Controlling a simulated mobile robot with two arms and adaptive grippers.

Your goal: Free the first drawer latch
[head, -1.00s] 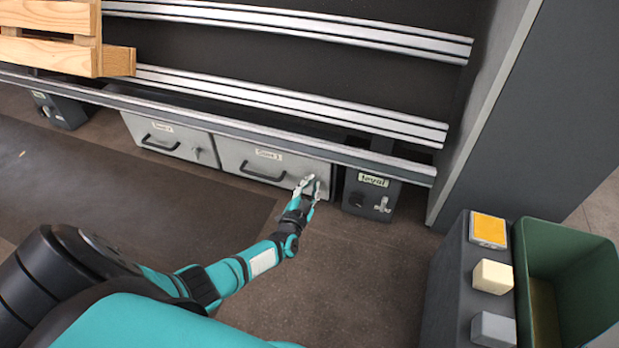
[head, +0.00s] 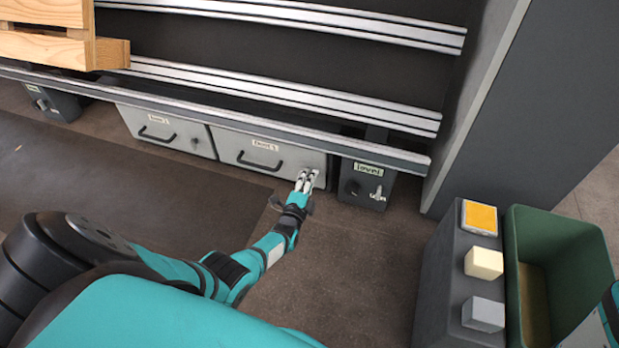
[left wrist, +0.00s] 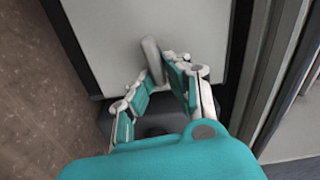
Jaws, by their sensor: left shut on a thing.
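Two grey drawers sit low under the rail: the right drawer (head: 258,157) and the left drawer (head: 165,134), each with a black pull handle and a small label that is hard to read. My left gripper (head: 305,181) is at the right end of the right drawer's front. It is shut on that drawer's latch (left wrist: 152,60), a small grey lever between the fingers in the left wrist view. In the head view the fingers mostly hide the latch. The left drawer's latch (head: 195,143) is uncovered. My right gripper is out of view.
A dark box labelled "level" (head: 367,180) with a knob and small lever stands just right of my left gripper. A dark pedestal (head: 437,285) with yellow, cream and grey blocks and a green bin (head: 592,270) stand at lower right. A metal rail (head: 225,111) runs above the drawers.

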